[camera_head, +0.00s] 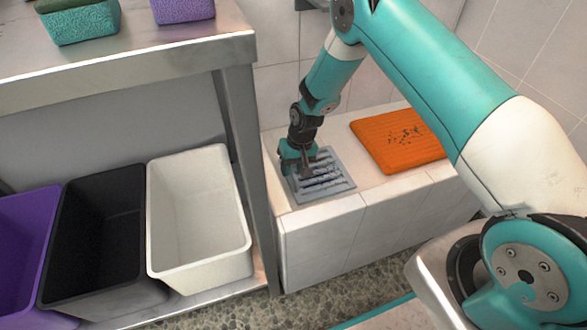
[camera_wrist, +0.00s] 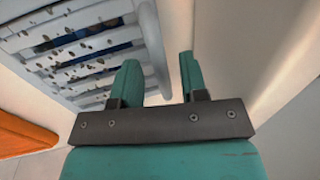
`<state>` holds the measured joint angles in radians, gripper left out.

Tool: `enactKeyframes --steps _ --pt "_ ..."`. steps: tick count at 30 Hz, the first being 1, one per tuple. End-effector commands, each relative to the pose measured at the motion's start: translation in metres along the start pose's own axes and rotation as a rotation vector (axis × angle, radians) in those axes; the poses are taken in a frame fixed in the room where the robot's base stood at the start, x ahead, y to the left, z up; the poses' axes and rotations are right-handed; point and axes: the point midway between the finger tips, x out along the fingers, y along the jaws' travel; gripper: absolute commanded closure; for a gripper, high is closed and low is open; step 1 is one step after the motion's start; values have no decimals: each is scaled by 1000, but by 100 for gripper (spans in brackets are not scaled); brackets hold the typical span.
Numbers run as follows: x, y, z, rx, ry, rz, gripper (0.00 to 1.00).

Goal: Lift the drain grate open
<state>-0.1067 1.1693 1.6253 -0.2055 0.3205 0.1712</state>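The drain grate (camera_head: 334,180) is a grey slatted square set in the top of a pale tiled ledge, with small dark specks on its slats. My gripper (camera_head: 300,170) is over its left edge, pointing down. In the wrist view, the grate (camera_wrist: 92,45) fills the upper left, with dark blue showing between its slats. There my gripper (camera_wrist: 160,62) has its two teal fingers apart, with the grate's rounded rim between them in the picture. A narrow gap shows beside the right finger. I cannot tell whether the left finger touches the rim.
An orange mat (camera_head: 398,140) with dark specks lies on the ledge (camera_head: 325,218), right of the grate; it also shows in the wrist view (camera_wrist: 22,136). A metal table (camera_head: 150,65) with towels stands left. White (camera_head: 197,215), black (camera_head: 100,235) and purple (camera_head: 25,235) bins sit below.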

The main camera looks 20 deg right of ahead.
Motion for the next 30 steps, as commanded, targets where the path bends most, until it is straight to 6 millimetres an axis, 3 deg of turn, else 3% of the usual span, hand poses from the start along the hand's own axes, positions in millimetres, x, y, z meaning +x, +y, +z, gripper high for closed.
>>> enactKeyframes --steps 7,12,13,23,30 --pt "0 0 0 0 1 0 60" --pt "0 0 0 0 1 0 97" --pt "0 0 0 0 1 0 100" --pt "-4 1 0 2 1 -18 100" --pt "-26 6 -1 4 2 -120 100"
